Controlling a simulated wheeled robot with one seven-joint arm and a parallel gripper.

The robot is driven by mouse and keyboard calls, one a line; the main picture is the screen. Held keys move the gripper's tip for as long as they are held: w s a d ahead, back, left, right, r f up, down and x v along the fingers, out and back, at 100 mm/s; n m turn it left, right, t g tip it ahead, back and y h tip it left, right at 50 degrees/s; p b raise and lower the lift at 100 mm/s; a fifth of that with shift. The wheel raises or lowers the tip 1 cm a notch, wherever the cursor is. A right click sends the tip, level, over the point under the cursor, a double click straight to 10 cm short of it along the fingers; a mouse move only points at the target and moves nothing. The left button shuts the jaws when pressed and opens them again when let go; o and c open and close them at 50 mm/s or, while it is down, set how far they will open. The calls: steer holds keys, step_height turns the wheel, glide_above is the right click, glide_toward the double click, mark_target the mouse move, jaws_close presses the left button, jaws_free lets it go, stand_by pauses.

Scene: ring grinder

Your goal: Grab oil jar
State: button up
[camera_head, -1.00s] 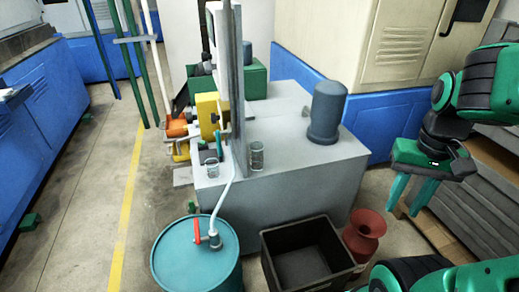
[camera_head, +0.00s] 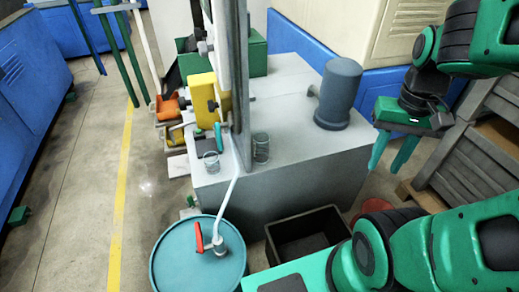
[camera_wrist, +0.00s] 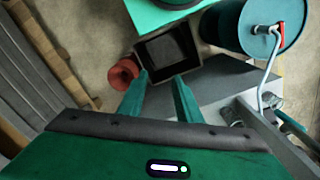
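My gripper (camera_head: 390,160) hangs at the right, pointing down, with its two teal fingers apart and nothing between them. Its fingers also show in the wrist view (camera_wrist: 161,84), with the black crate beyond them. A red jar with a flared mouth (camera_wrist: 122,72) stands on the floor beside the crate, left of the fingertips and apart from them. In the head view my arm hides most of the red jar (camera_head: 376,205). A clear glass jar (camera_head: 211,163) and a darker grey glass-like jar (camera_head: 261,148) stand on the grey machine. I cannot tell which jar is the oil jar.
A black crate (camera_head: 277,240) stands on the floor in front of the grey machine (camera_head: 300,70). A teal drum (camera_head: 175,262) with a red-handled pump is to its left. A blue-grey motor (camera_head: 340,95) sits on the machine. Wooden crates (camera_head: 465,165) are at the right.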

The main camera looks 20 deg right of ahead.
steer(key=o, duration=0.3)
steer(key=shift+o, duration=1.3)
steer(key=shift+s+r, duration=0.2)
steer(key=shift+s, duration=0.2)
steer(key=m+t+y, duration=0.5)
steer(key=m+y, duration=0.7)
steer(key=m, duration=0.4)
glide_toward(261, 147)
step_height(261, 147, down, 3)
steer(key=w+d, duration=0.1)
steer(key=w, duration=0.1)
steer(key=x, duration=0.5)
steer(key=shift+w+r, duration=0.15)
steer(key=shift+r, duration=0.05)
steer(key=shift+x, duration=2.75)
